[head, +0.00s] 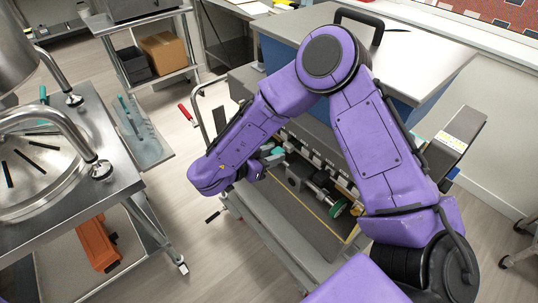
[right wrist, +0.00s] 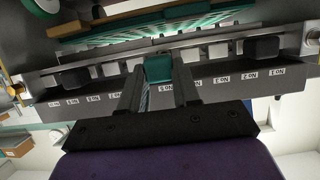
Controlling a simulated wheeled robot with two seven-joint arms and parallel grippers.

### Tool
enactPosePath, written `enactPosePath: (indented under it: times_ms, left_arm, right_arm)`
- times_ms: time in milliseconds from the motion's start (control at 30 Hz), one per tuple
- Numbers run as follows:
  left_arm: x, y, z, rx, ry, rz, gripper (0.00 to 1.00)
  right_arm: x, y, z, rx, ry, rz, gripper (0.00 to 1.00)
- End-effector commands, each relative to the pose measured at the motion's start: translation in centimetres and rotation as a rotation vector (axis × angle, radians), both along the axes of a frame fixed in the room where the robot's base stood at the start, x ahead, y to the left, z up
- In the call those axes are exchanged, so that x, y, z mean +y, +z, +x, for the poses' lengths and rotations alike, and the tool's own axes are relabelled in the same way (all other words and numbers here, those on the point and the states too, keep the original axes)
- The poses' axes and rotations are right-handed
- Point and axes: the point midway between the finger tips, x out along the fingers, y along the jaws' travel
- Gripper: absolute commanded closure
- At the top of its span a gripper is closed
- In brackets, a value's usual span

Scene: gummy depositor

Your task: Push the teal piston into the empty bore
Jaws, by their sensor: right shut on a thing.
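The teal piston (right wrist: 158,68) is between the two dark fingers of my right gripper (right wrist: 159,88) in the right wrist view, at the front of a grey row of the depositor (right wrist: 225,82). The gripper is shut on it. In the head view my right gripper (head: 257,168) is at the depositor's left side, partly hidden by my purple forearm, with a bit of teal beside it. Pale blocks stand in line on both sides of the piston. The empty bore is not clearly visible, and I cannot tell how far the piston is in. My left gripper is not in view.
A steel table with a round vessel (head: 40,165) stands at the left. A rack with a cardboard box (head: 163,52) is at the back left. A green-ended roller (head: 338,208) sits on the depositor's front. Open floor lies between the steel table and the depositor.

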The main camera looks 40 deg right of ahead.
Motion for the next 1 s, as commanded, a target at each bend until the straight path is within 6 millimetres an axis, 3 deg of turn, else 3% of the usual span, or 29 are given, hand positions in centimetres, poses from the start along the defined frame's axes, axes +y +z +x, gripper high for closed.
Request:
enactPosePath:
  times_ms: [1000]
  left_arm:
    - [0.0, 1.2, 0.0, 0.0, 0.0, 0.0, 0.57]
  right_arm:
    - [-2.9, 0.0, 0.2, 0.001, 0.0, 0.0, 1.0]
